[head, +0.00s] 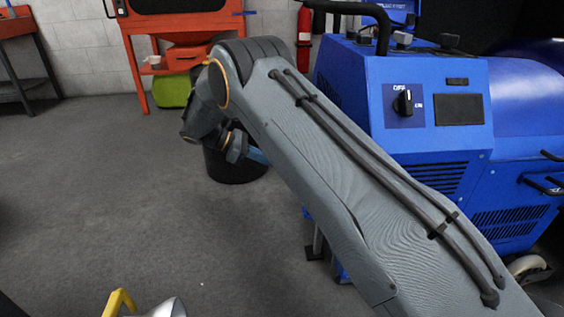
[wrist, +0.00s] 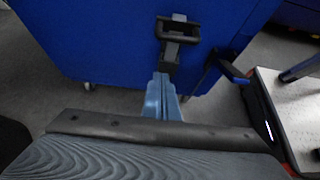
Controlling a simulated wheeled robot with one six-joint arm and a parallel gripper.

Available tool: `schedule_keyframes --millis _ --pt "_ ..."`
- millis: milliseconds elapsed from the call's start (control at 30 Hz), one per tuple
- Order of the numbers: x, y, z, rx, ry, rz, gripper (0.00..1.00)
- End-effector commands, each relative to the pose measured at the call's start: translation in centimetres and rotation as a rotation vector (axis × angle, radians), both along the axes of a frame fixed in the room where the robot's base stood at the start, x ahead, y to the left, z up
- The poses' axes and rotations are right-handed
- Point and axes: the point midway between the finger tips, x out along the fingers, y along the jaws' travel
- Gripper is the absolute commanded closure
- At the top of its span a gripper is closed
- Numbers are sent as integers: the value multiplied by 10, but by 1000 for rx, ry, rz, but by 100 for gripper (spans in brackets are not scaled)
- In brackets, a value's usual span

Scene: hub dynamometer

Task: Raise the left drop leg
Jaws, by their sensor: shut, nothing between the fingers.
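The blue dynamometer (head: 440,140) stands at the right in the head view, and its blue side (wrist: 110,40) fills the top of the wrist view. A dark bracket with a loop-shaped handle (wrist: 178,38), which looks like the drop leg, is on that side; its lower end is partly hidden behind my fingers. In the head view a dark leg with a foot (head: 316,242) shows low at the machine's near edge. My gripper (wrist: 163,84) is shut and empty, its tips just below the bracket; I cannot tell if they touch. It also shows in the head view (head: 258,156).
A dark bin (head: 235,165) stands on the floor behind my gripper. A blue-and-black lever (wrist: 232,72) and a light metal plate (wrist: 292,105) are at right in the wrist view. An orange bench (head: 180,55) is at the back.

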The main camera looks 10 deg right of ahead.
Motion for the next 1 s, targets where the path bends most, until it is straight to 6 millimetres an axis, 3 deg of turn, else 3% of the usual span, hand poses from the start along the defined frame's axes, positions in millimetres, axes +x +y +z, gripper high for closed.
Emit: schedule_keyframes --millis 467,700,1000 --pt "0 -79 -49 -1 2 -2 100" --pt "0 -82 -16 0 0 -1 100" --pt "-1 -84 -6 -1 1 -2 100"
